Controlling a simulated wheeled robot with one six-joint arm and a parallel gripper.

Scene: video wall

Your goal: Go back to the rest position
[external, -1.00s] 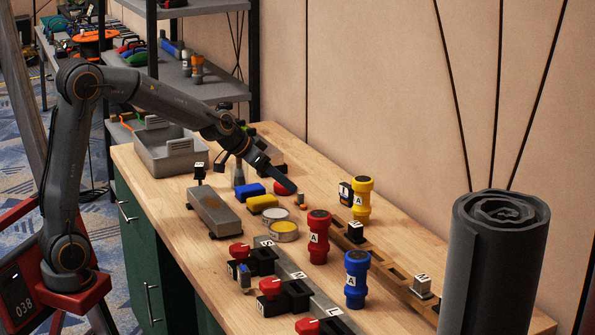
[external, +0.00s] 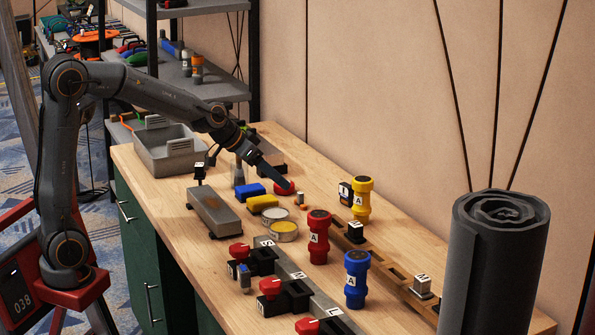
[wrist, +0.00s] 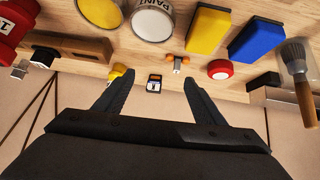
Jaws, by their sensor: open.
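My gripper (external: 272,178) is above the far half of the wooden workbench (external: 165,185), near a red round object (external: 284,187). In the wrist view my gripper (wrist: 147,92) has its two dark fingers spread wide with nothing between them. Beyond the fingers I see a small orange-and-grey piece (wrist: 178,64) and a small dark card-like item (wrist: 154,83) on the bench.
Blue (external: 249,191) and yellow (external: 263,203) sponges, paint cans (external: 283,231), a grey box-shaped tool (external: 214,212) and a grey bin (external: 165,150) are close by. Red, blue and yellow cylinders (external: 361,200) stand further right. A large dark roll (external: 490,260) is at the right front.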

